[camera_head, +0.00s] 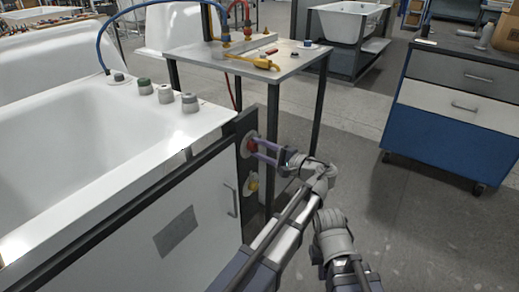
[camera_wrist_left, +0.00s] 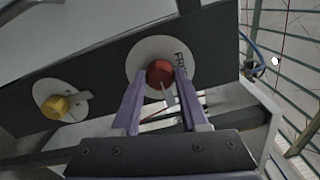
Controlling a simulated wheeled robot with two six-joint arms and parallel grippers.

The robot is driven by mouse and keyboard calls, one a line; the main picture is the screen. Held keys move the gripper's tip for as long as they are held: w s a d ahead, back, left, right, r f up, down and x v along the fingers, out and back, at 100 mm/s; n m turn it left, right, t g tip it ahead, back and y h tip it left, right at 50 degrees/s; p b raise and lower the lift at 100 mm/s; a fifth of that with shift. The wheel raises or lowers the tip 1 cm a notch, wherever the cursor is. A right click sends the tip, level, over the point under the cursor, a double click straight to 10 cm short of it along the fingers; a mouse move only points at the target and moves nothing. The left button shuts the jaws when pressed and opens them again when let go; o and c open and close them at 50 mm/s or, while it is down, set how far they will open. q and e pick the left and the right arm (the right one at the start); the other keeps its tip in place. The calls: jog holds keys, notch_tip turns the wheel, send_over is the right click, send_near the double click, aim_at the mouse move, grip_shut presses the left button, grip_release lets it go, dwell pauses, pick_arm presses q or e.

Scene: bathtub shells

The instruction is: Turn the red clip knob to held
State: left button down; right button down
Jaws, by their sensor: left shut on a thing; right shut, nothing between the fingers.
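The red clip knob (camera_head: 252,145) sits on a pale round plate on the dark upright post at the end of the bathtub frame. In the left wrist view the red knob (camera_wrist_left: 160,73) lies between the two purple fingers of my left gripper (camera_wrist_left: 157,90), which is shut on it. A small light pointer extends from the knob toward the lower right over the plate (camera_wrist_left: 188,60). The plate's lettering is partly hidden and too small to read. My left gripper also shows in the head view (camera_head: 262,149). My right gripper is not visible; only part of my right arm shows.
A yellow knob (camera_wrist_left: 57,106) on its own round plate is on the same post, below the red one in the head view (camera_head: 252,184). A white bathtub (camera_head: 100,130) stands at left. A metal-topped table (camera_head: 255,62) stands behind the post. A blue drawer cabinet (camera_head: 440,140) is at right, with clear floor between.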

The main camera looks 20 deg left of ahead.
dwell(0.4)
pick_arm(q)
jog(key=shift+c, duration=2.1)
grip_release()
pick_arm(e)
jog(key=shift+d, duration=0.1)
